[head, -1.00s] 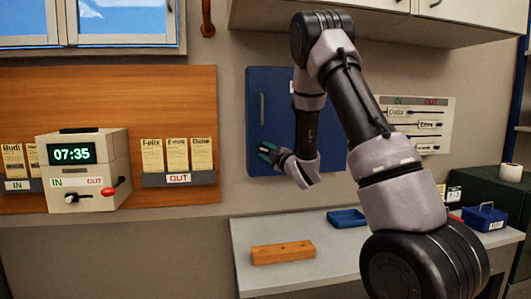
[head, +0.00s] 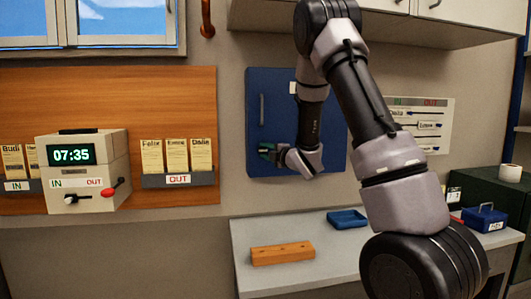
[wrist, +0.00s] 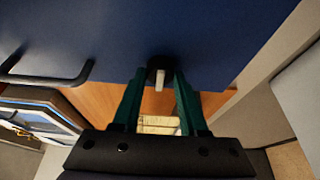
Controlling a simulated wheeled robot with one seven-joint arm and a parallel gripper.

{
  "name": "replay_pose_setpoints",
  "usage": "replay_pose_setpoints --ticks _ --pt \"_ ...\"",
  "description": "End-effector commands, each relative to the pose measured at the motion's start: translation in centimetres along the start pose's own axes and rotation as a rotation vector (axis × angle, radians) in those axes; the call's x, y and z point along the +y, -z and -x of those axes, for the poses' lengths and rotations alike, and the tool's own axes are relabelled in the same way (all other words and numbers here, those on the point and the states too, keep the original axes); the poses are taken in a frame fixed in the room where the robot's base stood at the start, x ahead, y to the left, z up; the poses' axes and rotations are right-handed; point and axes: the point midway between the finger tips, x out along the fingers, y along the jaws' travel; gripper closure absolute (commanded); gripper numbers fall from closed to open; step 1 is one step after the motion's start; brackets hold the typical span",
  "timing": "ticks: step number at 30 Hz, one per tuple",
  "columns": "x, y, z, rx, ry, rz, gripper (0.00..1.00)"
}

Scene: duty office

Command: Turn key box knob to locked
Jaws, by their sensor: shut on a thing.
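The blue key box (head: 275,110) hangs on the wall behind my arm, its door closed. In the wrist view its blue door (wrist: 200,35) fills the top. The knob (wrist: 159,76), round and black with a pale pointer bar, sits between the green fingertips. My gripper (head: 267,152) is at the lower left part of the door; in the wrist view my gripper (wrist: 159,80) is shut on the knob. In the head view the knob is hidden by the gripper. Any lock markings around it cannot be read.
The door's bar handle (head: 262,110) is above the gripper; it also shows in the wrist view (wrist: 50,78). A beige clock machine (head: 85,170) and card racks are at left. Below is a desk (head: 330,265) with a wooden block (head: 283,253) and blue tray (head: 347,218).

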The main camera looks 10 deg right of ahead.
Motion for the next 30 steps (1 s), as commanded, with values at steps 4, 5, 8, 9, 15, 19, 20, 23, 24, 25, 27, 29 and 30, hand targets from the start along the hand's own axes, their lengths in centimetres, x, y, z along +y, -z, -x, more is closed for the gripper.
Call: replay_pose_setpoints --ticks 4,5,8,9,15,19,20,23,24,25,27,29,30 --pt "-0.1 0.0 0.0 0.0 0.001 0.0 1.0" --pt "-0.1 0.0 0.0 0.0 0.001 0.0 1.0" --pt "-0.1 0.0 0.0 0.0 0.001 0.0 0.27" --pt "-0.1 0.0 0.0 0.0 0.001 0.0 0.27" --pt "0.0 0.0 0.0 0.0 0.0 0.0 0.27" --pt "0.0 0.0 0.4 -0.001 0.0 -0.001 0.27" --pt "0.0 -0.1 0.7 -0.001 0.0 -0.001 0.27" --pt "0.0 -0.1 2.0 -0.003 0.001 -0.002 0.27" --pt "0.0 -0.1 2.8 -0.002 0.0 -0.001 0.27" --pt "0.0 -0.1 3.4 -0.003 0.001 -0.002 0.27" --pt "0.0 -0.1 4.9 -0.003 0.0 -0.001 0.27" --pt "0.0 -0.1 6.2 -0.003 0.001 -0.002 0.27" --pt "0.0 -0.1 7.0 -0.003 0.0 -0.001 0.27"
